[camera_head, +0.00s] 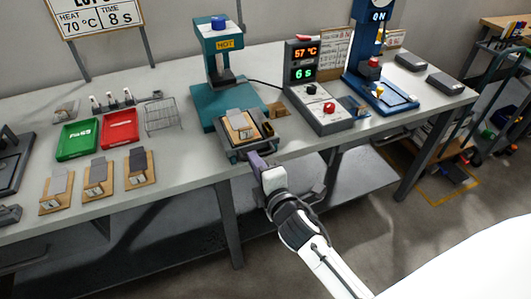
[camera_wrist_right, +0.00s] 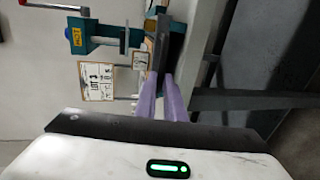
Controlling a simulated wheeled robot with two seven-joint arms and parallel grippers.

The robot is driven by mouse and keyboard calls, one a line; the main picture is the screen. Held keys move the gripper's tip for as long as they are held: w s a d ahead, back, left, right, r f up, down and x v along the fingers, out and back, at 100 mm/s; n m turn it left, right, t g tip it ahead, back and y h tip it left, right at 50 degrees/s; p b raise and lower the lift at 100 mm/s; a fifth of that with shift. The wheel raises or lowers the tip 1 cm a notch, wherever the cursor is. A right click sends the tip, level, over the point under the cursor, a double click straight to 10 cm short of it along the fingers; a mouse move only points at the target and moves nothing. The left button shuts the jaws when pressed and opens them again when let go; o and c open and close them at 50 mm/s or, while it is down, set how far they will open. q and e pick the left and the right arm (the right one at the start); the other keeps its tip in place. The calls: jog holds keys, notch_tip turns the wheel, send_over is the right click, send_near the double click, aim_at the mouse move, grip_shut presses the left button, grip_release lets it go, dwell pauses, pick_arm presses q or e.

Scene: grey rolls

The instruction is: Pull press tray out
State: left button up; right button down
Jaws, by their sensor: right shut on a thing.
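The press tray (camera_head: 238,152) is a dark tray at the front of the teal press (camera_head: 217,112), by the table's front edge. It bears a wooden block with a grey piece on it (camera_head: 240,124). My right gripper (camera_head: 259,164) is at the tray's front side, its purple fingers shut on it. In the right wrist view the purple fingers (camera_wrist_right: 161,92) meet at the dark tray edge (camera_wrist_right: 154,50); the exact grip spot is partly hidden. The press, labelled HOT, also shows in the right wrist view (camera_wrist_right: 103,33). My left gripper is not in view.
A control box (camera_head: 320,108) reads 57 °C and 6 s, right of the press. A blue press (camera_head: 364,60) stands farther right. Green (camera_head: 78,139) and red (camera_head: 120,127) trays, a wire rack and several wooden blocks lie left. The floor before the table is clear.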

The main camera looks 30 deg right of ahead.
jog(key=shift+s, duration=0.15)
jog(key=c, duration=1.8)
grip_release()
jog(key=shift+c, duration=0.2)
jog(key=shift+s, duration=0.15)
jog(key=d+v, duration=0.1)
jog(key=v, duration=0.9)
jog(key=shift+a, duration=0.45)
jog(key=s+a+f+m+g+y, duration=0.2)
jog(key=s+f+m, duration=0.5)
jog(key=f, duration=0.4)
jog(key=s+a+f+m+g+y, duration=0.1)
jog(key=s+f+m+g, duration=0.4)
jog(key=s+f+m, duration=0.3)
notch_tip(320, 180, down, 3)
jog(key=shift+s+a+r+y, duration=0.1)
jog(key=shift+s+a+y, duration=0.2)
jog(key=shift+a+y, duration=0.1)
